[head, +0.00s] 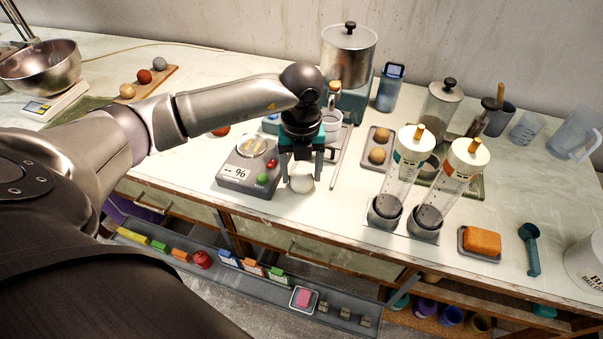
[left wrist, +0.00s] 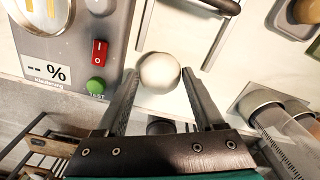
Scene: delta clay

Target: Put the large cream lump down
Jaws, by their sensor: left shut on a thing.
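The large cream lump (head: 301,184) is a smooth, pale round ball. My left gripper (head: 302,172) points down and is shut on it near the front of the worktop, just right of the grey moisture meter (head: 234,178). In the left wrist view the lump (left wrist: 159,73) sits between the two fingertips of my left gripper (left wrist: 158,80). I cannot tell whether the lump touches the worktop (head: 330,212). My right gripper is not in view.
The meter (left wrist: 110,30) with red and green buttons is close on the left. A thin rod (head: 337,158) and a tray with tan lumps (head: 368,163) lie to the right. Two clear cylinders (head: 398,183) stand farther right. The worktop's front edge (head: 330,248) is close.

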